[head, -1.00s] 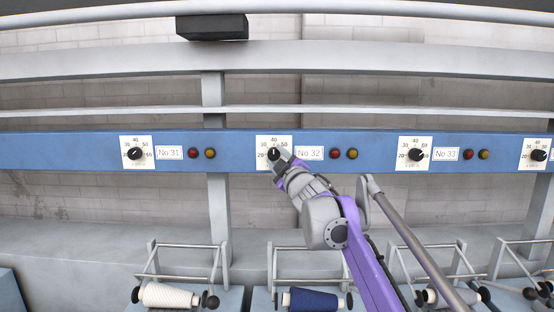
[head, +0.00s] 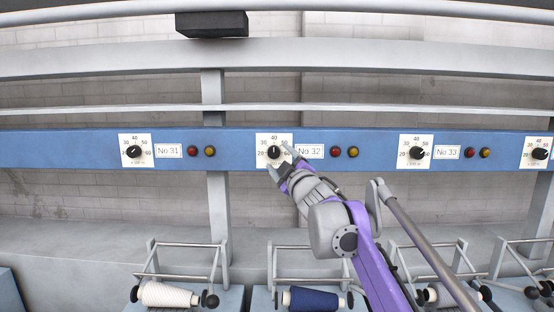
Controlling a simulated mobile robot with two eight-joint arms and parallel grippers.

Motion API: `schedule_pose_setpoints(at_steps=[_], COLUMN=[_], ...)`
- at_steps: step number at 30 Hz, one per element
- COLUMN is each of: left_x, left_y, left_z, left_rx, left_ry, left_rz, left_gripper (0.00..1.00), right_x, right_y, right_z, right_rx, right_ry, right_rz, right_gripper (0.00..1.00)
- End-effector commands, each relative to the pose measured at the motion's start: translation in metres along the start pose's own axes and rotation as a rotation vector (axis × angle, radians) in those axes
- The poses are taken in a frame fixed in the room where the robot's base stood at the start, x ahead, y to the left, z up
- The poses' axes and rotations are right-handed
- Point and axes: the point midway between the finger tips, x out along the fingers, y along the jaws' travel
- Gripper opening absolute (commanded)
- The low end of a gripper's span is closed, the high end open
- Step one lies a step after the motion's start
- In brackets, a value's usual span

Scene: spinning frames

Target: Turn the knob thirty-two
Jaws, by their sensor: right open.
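The knob of No 32 (head: 274,152) is a black dial on a white scale plate, fixed on the blue rail left of the label No 32 (head: 310,151). Its white mark points up, near 40. My right gripper (head: 280,159) is just below and right of this knob, with its fingers spread apart and nothing seen between them. One finger is near the label's left edge, the other below the scale plate. I cannot tell whether either finger touches the knob. My left gripper is not in view.
Similar knobs sit at No 31 (head: 133,152) and No 33 (head: 417,153). Red (head: 335,152) and yellow lamps (head: 352,152) are right of the label. Below stand wire frames with a white spool (head: 166,295) and a blue spool (head: 312,299). A black box (head: 212,24) hangs above.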

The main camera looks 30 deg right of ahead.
Motion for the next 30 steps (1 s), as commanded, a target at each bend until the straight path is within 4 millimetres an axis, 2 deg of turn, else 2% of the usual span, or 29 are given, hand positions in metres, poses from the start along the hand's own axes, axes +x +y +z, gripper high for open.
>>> schedule_pose_setpoints(at_steps=[1,6,12,17,30], left_x=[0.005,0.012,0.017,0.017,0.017], left_y=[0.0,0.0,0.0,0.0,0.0], left_z=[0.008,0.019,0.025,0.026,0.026], left_rx=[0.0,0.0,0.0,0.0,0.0], left_ry=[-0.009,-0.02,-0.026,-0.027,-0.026], left_rz=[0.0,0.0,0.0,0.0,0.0], left_gripper=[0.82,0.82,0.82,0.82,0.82], right_x=[-0.013,-0.047,-0.073,-0.08,-0.08], right_y=[-0.004,-0.004,-0.002,-0.002,-0.001], right_z=[0.004,0.004,0.003,0.002,0.001], right_rx=[-0.002,-0.001,0.0,0.001,0.001], right_ry=[-0.005,-0.004,-0.003,-0.001,-0.001], right_rz=[-0.003,-0.002,-0.001,-0.001,-0.001], right_gripper=[0.73,0.73,0.73,0.73,0.73])
